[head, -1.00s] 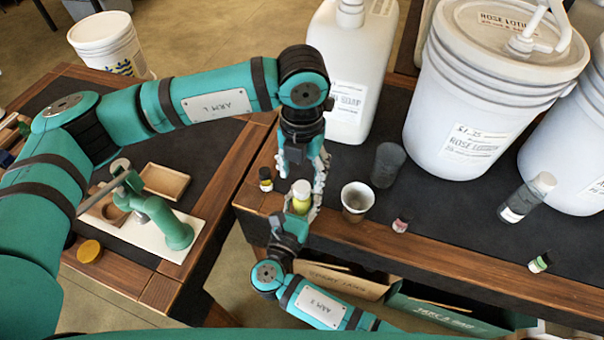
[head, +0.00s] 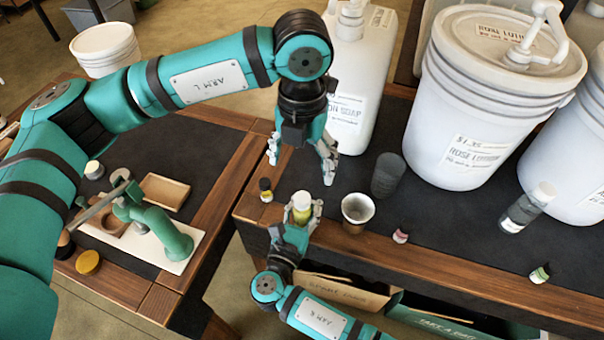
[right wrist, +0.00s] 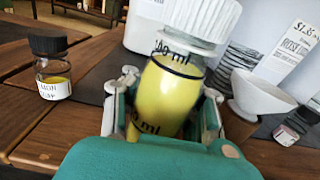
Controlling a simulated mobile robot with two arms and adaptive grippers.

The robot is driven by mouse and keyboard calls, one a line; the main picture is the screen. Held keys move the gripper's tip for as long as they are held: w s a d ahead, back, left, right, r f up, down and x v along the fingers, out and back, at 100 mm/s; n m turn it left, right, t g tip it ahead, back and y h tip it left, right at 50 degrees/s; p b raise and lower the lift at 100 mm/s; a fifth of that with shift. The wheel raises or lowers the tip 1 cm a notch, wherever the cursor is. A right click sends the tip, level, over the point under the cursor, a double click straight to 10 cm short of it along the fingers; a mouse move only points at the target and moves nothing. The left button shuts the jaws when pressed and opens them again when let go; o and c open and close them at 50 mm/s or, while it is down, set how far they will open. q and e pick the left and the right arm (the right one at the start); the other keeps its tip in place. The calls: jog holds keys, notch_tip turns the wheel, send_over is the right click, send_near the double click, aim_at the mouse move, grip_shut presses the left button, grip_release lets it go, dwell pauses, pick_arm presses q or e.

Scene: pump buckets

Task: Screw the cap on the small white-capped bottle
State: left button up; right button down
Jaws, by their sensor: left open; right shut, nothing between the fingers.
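The small white-capped bottle (head: 303,214) stands near the table's front edge; in the right wrist view it is a clear bottle of yellow liquid (right wrist: 165,92). Its white cap (right wrist: 195,14) sits on top and is cut off by the frame; how tight it is cannot be told. My right gripper (head: 302,222) is low at the bottle and reads shut. Its fingers show on either side of the bottle; firm contact cannot be seen. My left gripper (head: 301,162) is open and empty above the bottle, fingers pointing down, apart from the cap.
A small dark-capped bottle (head: 266,190) stands just left. A large soap jug (head: 358,90) and a lotion bucket (head: 465,110) stand behind. Small bottles (head: 400,236) lie along the front edge.

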pick_arm(q)
notch_tip(320, 180, up, 6)
jog(key=shift+f, duration=0.2)
pick_arm(e)
jog(key=c, duration=2)
grip_release()
jog(key=o, duration=1)
jog(key=shift+c, duration=0.2)
jog(key=v, duration=1.2)
